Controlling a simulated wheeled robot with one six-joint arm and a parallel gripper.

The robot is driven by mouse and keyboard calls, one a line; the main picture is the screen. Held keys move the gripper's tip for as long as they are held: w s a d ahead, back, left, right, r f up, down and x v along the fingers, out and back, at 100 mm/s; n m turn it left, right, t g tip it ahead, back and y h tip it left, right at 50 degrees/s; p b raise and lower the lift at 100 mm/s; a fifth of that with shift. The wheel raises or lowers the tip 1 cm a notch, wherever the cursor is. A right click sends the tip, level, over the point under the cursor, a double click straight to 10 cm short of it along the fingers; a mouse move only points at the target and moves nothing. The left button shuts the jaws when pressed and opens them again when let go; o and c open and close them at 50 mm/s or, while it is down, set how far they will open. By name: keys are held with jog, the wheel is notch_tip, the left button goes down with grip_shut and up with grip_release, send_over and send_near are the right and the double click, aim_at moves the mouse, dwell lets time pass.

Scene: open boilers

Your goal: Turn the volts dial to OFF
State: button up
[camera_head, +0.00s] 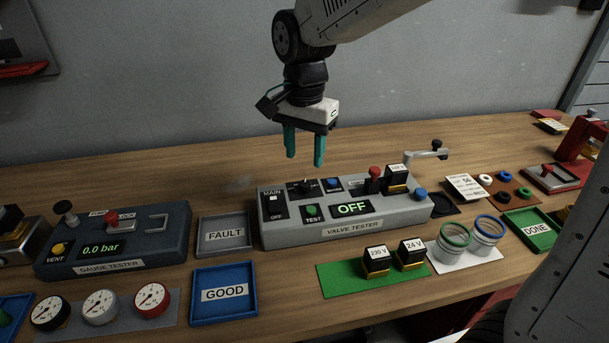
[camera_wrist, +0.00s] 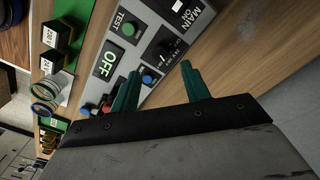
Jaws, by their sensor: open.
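The valve tester (camera_head: 342,229) is a grey sloped box on the bench, with a display (camera_head: 352,208) reading OFF. Its volts dial (camera_head: 302,188) is a small black knob between the MAIN switch (camera_head: 273,204) and a blue button (camera_head: 333,184). The dial also shows in the wrist view (camera_wrist: 168,47), with small markings around it; its setting is too small to read. My gripper (camera_head: 305,161) points down above and slightly behind the dial, apart from it. In the wrist view its two teal fingers (camera_wrist: 160,70) are spread and empty, with the dial showing beyond the gap.
A green TEST button (camera_head: 311,211) sits just in front of the dial. A red knob (camera_head: 375,173) and a black block (camera_head: 397,176) rise at the tester's right. The gauge tester (camera_head: 118,240) and FAULT tray (camera_head: 224,250) stand left. The bench behind is clear.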

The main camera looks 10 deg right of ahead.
aim_at(305, 183)
notch_tip(305, 183, down, 7)
jog(key=shift+r, duration=0.15)
jog(key=c, duration=1)
